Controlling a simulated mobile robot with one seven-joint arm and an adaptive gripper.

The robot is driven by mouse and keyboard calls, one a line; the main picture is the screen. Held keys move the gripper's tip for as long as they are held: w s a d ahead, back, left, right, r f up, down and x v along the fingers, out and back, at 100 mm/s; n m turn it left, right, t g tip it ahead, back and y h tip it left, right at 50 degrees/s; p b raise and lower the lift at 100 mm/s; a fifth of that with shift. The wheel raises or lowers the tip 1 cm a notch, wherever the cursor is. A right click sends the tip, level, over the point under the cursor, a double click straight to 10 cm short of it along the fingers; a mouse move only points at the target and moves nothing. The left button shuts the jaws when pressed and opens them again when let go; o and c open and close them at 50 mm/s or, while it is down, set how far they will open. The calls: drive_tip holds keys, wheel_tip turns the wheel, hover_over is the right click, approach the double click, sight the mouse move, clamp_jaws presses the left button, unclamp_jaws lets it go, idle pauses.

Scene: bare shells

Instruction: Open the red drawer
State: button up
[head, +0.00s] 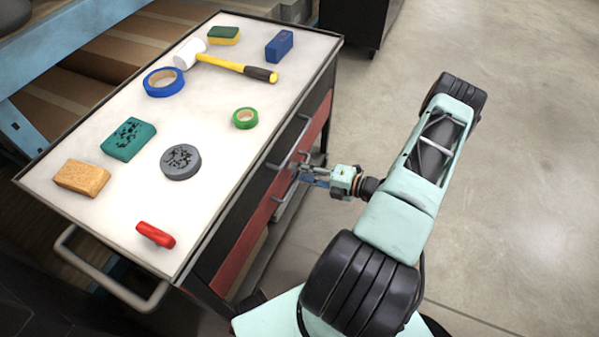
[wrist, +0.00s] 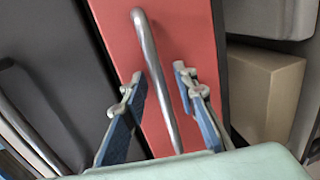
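The red drawer (head: 246,237) is in the side of the tool cart, below a dark drawer (head: 228,217). Its front looks flush with the cart. In the wrist view the red front (wrist: 115,38) fills the middle, with a curved metal bar handle (wrist: 153,62) across it. My gripper (head: 298,170) is at the cart's side, in front of the red drawer. In the wrist view my gripper (wrist: 162,84) is open, with one blue finger on each side of the handle. A gap shows between fingers and bar; contact is not visible.
The white cart top (head: 215,115) holds a mallet (head: 230,66), tape rolls, sponges, blocks and a red-handled item (head: 156,235). Another handle (wrist: 30,130) is on the dark drawer beside. A beige box (wrist: 268,92) is at the right. Open floor (head: 510,140) lies right of the cart.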

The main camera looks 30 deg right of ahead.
drive_tip(key=shift+c, duration=0.7)
clamp_jaws()
drive_tip(key=shift+s+d, duration=0.1)
